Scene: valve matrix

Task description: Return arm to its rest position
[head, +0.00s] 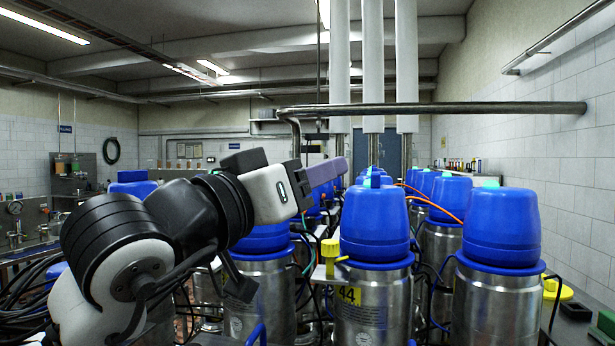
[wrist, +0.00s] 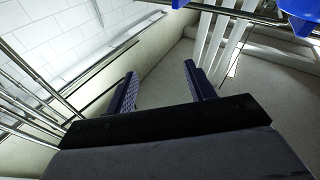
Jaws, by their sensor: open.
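My arm is bent and reaches across the left and middle of the head view. My gripper (head: 328,171) is at its end, left of the white vertical pipes and above the row of blue-capped steel valves. In the wrist view my gripper (wrist: 162,88) shows two dark purple fingers spread well apart, with nothing between them. The nearest blue-capped valve (head: 376,222) stands just right of my gripper and lower, with a yellow label on its steel body. No contact between the gripper and a valve shows.
A horizontal metal rail (head: 450,108) runs above the valves, close above my gripper. Another blue-capped valve (head: 502,228) stands at the right. White vertical pipes (head: 373,60) rise behind. Cables hang among the valves. A tiled wall (head: 580,150) bounds the right side.

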